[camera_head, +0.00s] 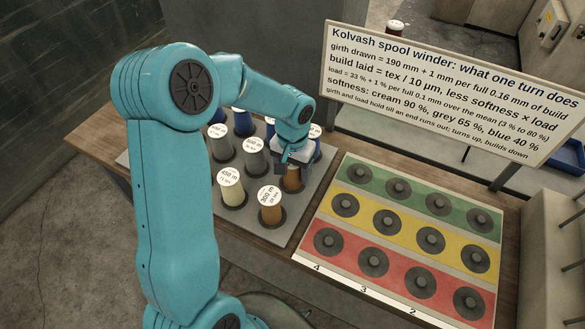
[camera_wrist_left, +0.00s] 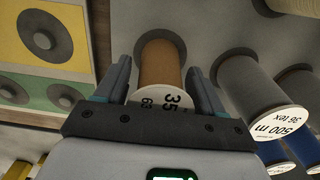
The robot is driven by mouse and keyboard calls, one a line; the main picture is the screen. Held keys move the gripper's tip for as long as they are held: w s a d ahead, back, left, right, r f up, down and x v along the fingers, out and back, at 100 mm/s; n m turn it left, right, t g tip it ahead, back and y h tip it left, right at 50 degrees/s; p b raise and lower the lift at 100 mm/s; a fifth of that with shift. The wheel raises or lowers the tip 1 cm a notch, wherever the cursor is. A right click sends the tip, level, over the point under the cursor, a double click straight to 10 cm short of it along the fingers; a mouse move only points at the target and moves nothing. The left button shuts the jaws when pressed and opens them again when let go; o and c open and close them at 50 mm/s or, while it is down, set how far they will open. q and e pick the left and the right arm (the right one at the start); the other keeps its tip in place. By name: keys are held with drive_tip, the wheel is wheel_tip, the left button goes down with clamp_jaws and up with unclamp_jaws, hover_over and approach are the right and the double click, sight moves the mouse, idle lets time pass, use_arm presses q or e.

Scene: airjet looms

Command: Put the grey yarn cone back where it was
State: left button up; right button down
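Two grey yarn cones, a left one (camera_head: 222,149) and a right one (camera_head: 255,160), stand upright on the grey board (camera_head: 283,232) in the head view. A grey cone with a 500 m label also shows at right in the left wrist view (camera_wrist_left: 247,88). My left gripper (camera_head: 290,170) is over the board's right side. In the left wrist view its fingers (camera_wrist_left: 160,88) are open, either side of a brown cone (camera_wrist_left: 160,65), with gaps to it. The brown cone (camera_head: 292,183) is partly hidden by the gripper in the head view. My right gripper is not in view.
A cream cone (camera_head: 231,192) and another brown cone (camera_head: 270,211) stand at the board's front; blue cones (camera_head: 241,124) stand behind. A rack with green, yellow and red rows (camera_head: 373,261) of empty holders lies to the right. A text sign (camera_head: 450,90) stands behind it.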

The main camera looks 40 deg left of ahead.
use_arm(q)
drive_tip(key=shift+o, duration=0.7)
drive_tip(key=shift+r, duration=0.1)
drive_tip(key=shift+r+p, duration=0.3)
wheel_tip(320, 180, up, 11)
drive_tip(key=shift+w+b, duration=0.1)
drive_tip(key=shift+b, duration=0.35)
drive_tip(key=shift+r, duration=0.3)
